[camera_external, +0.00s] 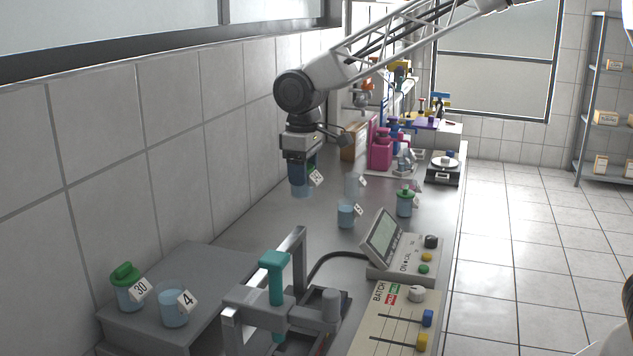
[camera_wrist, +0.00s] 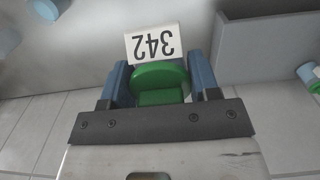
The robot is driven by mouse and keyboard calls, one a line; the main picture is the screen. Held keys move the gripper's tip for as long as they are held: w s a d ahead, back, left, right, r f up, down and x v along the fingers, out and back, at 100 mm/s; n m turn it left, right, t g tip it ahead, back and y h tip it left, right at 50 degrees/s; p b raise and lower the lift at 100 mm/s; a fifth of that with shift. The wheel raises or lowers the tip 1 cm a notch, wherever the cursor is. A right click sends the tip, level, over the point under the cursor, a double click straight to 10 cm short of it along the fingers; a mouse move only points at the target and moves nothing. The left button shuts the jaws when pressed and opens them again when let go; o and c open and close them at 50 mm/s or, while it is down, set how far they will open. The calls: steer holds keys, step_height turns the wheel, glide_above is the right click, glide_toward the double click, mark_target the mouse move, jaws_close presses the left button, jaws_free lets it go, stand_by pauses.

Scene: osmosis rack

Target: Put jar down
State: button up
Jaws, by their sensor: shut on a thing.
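My gripper (camera_external: 300,168) is shut on a jar (camera_external: 302,189) with bluish contents and holds it above the grey bench, near the tiled wall. In the wrist view the gripper's blue fingers (camera_wrist: 161,84) sit on both sides of the jar's green lid (camera_wrist: 160,76). A white tag (camera_wrist: 153,44) on this jar reads 342, upside down in that view. The jar's lower part is hidden there. In the external view the jar hangs about upright, with bench (camera_external: 268,222) around and below it.
A green-lidded jar marked 30 (camera_external: 130,297) and a beaker marked 4 (camera_external: 173,309) stand on a grey box at front left. A screen console (camera_external: 405,259) is at front right.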

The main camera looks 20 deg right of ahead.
steer(key=w+d, duration=0.5)
steer(key=d, duration=0.9)
step_height(320, 180, down, 12)
steer(key=shift+a, duration=0.4)
steer(key=shift+w, duration=0.2)
glide_above(294, 224)
steer(key=shift+f, duration=0.7)
steer(key=shift+f, duration=0.1)
steer(key=shift+f, duration=1.65)
steer(key=shift+f, duration=0.15)
